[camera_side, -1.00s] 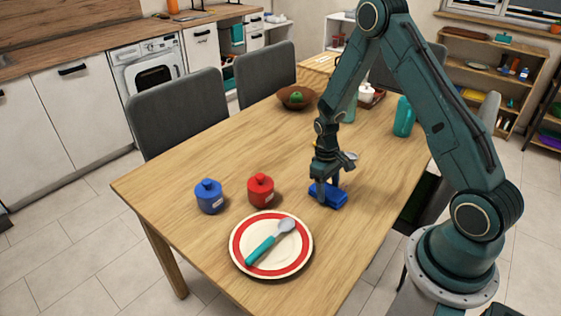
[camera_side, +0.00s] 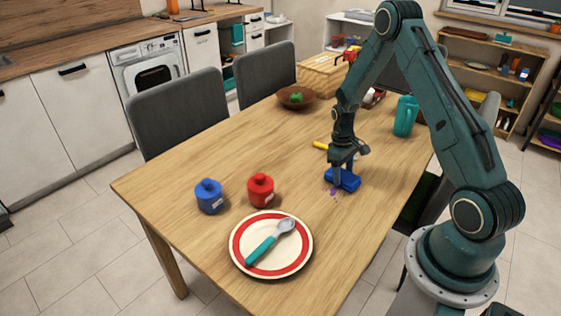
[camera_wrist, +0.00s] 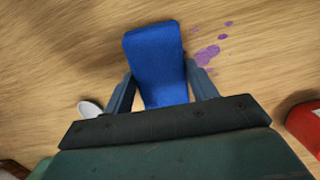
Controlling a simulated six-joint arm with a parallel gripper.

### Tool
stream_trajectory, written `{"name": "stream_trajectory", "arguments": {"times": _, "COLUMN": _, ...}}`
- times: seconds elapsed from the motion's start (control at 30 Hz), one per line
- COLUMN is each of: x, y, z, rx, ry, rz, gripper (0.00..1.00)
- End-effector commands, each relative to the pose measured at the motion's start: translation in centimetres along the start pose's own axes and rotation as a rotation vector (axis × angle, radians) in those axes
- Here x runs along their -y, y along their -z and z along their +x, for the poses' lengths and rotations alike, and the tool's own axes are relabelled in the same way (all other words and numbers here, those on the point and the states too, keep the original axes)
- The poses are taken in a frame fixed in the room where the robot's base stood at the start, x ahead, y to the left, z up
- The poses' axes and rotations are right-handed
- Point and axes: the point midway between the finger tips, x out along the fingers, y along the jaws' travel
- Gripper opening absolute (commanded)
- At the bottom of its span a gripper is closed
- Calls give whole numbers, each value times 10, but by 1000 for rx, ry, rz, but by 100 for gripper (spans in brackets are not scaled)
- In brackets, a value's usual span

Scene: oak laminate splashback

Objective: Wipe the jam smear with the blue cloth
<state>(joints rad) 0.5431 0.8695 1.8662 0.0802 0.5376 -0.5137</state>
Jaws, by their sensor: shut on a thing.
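My gripper (camera_side: 343,172) is shut on the blue cloth (camera_side: 349,181), a folded block-like pad at the table surface. In the wrist view the cloth (camera_wrist: 157,60) sits between the two fingers. The jam smear (camera_side: 334,192) shows as small purple spots on the wood just in front of the cloth. In the wrist view the smear (camera_wrist: 207,55) is several purple blotches to the right of the cloth, apart from its visible edge. I cannot tell whether more of it lies under the cloth.
A red jar (camera_side: 260,190) and a blue jar (camera_side: 209,196) stand left of the gripper. A plate (camera_side: 238,263) with a teal-handled spoon (camera_side: 262,249) lies at the front. The left-middle tabletop is clear.

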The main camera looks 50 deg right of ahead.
Motion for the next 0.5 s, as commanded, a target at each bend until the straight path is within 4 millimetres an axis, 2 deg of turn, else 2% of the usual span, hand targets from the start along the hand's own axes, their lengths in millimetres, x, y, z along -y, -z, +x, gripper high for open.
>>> {"name": "stream_trajectory", "arguments": {"times": 0.5, "x": 49, "y": -3, "z": 1, "rx": 1, "ry": 1, "rz": -3, "gripper": 36}}
